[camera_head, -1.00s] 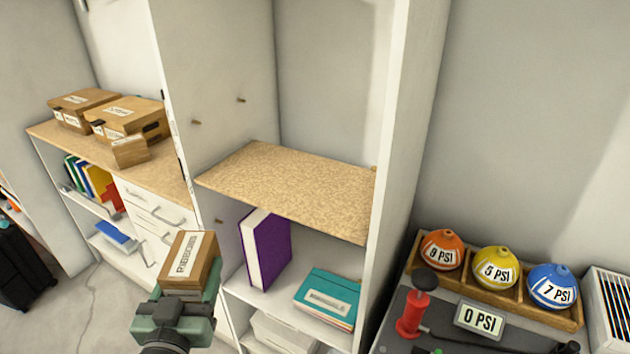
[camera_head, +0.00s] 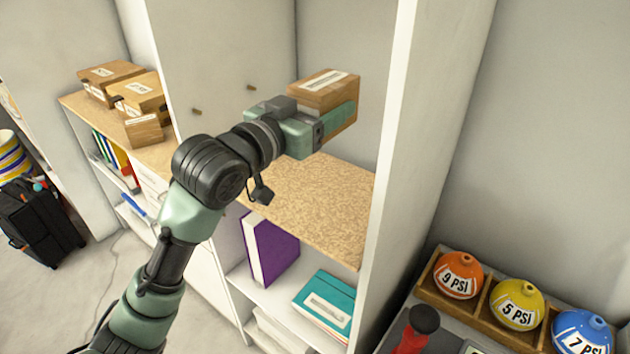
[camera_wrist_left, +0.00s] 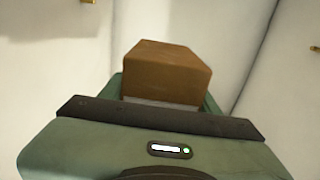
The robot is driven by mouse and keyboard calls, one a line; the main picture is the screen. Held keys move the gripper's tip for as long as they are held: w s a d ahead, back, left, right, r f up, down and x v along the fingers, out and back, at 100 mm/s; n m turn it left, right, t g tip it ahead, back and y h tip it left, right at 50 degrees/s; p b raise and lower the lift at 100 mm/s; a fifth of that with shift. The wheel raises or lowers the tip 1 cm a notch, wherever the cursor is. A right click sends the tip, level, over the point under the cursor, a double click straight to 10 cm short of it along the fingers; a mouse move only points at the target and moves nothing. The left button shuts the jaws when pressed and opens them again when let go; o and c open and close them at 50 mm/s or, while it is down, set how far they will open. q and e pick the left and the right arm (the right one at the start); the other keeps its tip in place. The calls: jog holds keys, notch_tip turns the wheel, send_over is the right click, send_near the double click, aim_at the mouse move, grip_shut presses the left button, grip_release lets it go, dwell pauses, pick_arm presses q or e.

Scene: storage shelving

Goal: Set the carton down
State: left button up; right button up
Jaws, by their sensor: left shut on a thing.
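The carton (camera_head: 320,92) is a small brown box with a white label on top. My left gripper (camera_head: 335,122) is shut on it, with a green finger along its near side. The carton appears to be above the speckled tan shelf board (camera_head: 310,205), inside the white cabinet; I cannot tell the exact gap to the board. In the left wrist view the carton (camera_wrist_left: 168,68) sits between the fingers of the left gripper (camera_wrist_left: 165,88), with white cabinet walls behind. My right gripper is not in view.
The white upright panel (camera_head: 425,130) bounds the shelf on the right. A purple binder (camera_head: 270,248) and teal books (camera_head: 325,302) are on the shelf below. Brown boxes (camera_head: 140,97) stand on the left cabinet. The visible tan board is bare.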

pick_arm(q)
notch_tip(320, 180, down, 13)
jog(key=shift+s+a+r, duration=0.1)
jog(key=shift+s, duration=0.05)
jog(key=shift+f, duration=2.65)
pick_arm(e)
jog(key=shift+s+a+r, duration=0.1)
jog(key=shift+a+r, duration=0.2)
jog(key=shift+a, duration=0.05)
pick_arm(q)
jog(key=shift+f, duration=0.15)
jog(key=o, duration=1.4)
jog(key=shift+o, duration=0.2)
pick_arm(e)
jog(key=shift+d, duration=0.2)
pick_arm(q)
jog(key=shift+r+p, duration=0.2)
jog(key=shift+p, duration=0.1)
jog(key=b+v, duration=0.2)
jog(key=v, duration=1)
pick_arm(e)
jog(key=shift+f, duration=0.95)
